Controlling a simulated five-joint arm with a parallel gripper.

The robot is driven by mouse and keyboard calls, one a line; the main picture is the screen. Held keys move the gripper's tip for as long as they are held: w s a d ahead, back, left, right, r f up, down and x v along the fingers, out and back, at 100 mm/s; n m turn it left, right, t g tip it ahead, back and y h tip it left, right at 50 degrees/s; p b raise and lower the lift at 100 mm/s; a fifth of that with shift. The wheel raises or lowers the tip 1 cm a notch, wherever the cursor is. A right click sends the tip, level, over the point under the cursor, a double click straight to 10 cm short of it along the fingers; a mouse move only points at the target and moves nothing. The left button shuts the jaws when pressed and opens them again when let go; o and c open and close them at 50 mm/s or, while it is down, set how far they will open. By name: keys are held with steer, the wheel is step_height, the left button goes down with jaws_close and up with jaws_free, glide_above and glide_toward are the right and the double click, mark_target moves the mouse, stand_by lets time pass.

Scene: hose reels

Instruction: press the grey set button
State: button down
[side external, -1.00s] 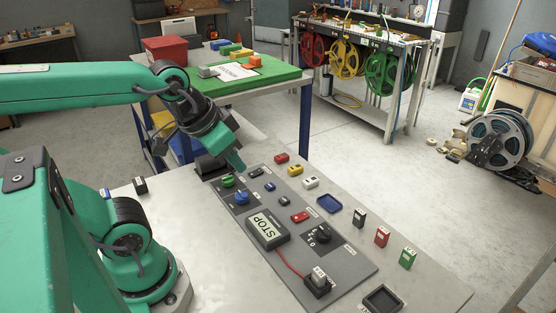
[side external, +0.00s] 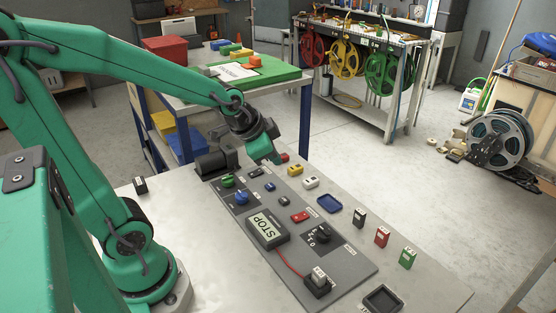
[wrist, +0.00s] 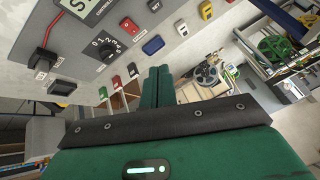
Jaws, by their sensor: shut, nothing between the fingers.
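The grey button (side external: 284,201) sits on the grey control panel (side external: 345,267), between a blue button (side external: 270,186) and a red button (side external: 300,217). The wrist view shows it at the top edge with a SET label (wrist: 155,5), partly cut off. My gripper (side external: 277,160) is shut and empty near the panel's far end, beyond the grey button. In the wrist view the two green fingers (wrist: 158,72) lie together, away from the button.
Yellow (side external: 295,170) and white (side external: 311,182) blocks and a blue tray (side external: 329,203) line the panel's right side. A black selector knob (side external: 322,232) and STOP display (side external: 268,229) stand up from the panel. Black, red and green boxes stand farther right.

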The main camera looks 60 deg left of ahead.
mark_target(283, 200)
steer(key=w+a+f+m, duration=0.3)
steer(key=w+a+f, duration=0.1)
steer(key=w+f, duration=0.1)
steer(key=shift+w+a+f+t+y, duration=0.3)
steer(key=shift+w+f, duration=0.05)
steer(key=shift+f, duration=0.4)
steer(key=shift+f, duration=0.1)
steer(key=shift+f, duration=4.3)
steer(key=shift+d+f, duration=0.15)
steer(key=shift+f, duration=0.7)
steer(key=shift+r, duration=0.85)
steer(key=shift+r, duration=2.5)
